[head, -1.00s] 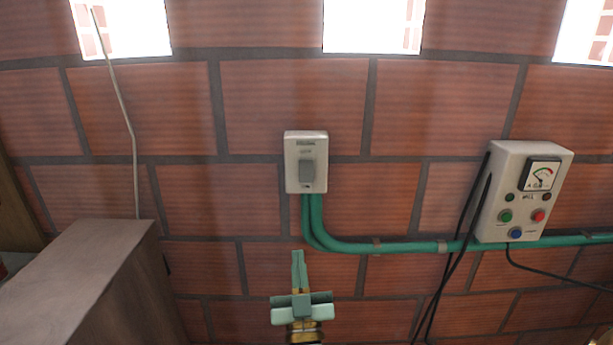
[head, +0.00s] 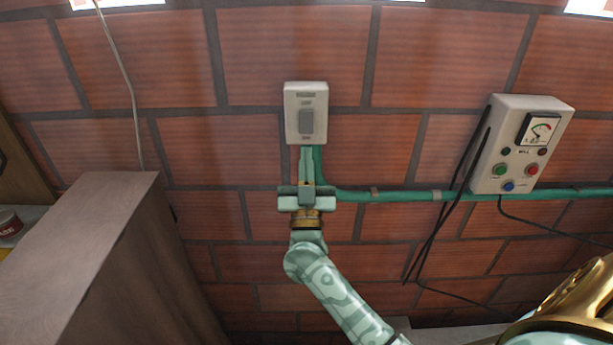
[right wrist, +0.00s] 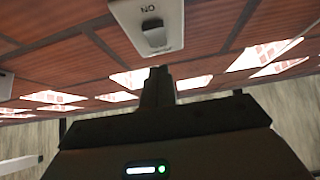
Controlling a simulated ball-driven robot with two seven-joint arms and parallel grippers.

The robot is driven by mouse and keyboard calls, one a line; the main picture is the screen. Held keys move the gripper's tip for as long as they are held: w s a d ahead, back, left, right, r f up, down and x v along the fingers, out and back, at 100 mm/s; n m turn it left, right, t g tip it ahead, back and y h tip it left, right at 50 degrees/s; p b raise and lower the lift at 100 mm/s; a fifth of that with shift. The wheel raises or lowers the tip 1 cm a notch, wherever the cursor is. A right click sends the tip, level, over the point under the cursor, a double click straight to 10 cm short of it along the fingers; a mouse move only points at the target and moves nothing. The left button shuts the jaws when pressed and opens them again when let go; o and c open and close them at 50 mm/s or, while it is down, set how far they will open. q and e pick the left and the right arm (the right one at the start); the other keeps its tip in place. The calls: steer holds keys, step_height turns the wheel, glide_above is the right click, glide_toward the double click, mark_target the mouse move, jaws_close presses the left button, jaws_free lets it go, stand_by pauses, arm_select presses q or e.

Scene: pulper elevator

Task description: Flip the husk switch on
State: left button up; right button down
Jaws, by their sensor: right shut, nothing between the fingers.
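The husk switch (head: 306,113) is a pale box on the brick wall with a grey rocker in its middle. In the right wrist view the switch (right wrist: 146,22) shows at the top, with "ON" lettering and the grey rocker near that end. My right gripper (head: 306,150) is shut and empty, its fingers pointing up at the lower edge of the switch box. In the right wrist view the closed fingertips (right wrist: 158,72) are just below the rocker in the picture; a small gap shows there. I cannot tell whether they touch the box. My left gripper is not in view.
A control box (head: 522,145) with a dial and several coloured buttons hangs at the right. A green pipe (head: 410,196) runs along the wall from the switch, and black cables hang near the control box. A brown cabinet (head: 90,235) stands at the left.

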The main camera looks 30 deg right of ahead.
mark_target(306, 127)
steer(key=w+d, duration=0.2)
steer(key=w, duration=0.2)
steer(key=shift+w+d+r+p, duration=0.3)
steer(key=shift+d, duration=0.1)
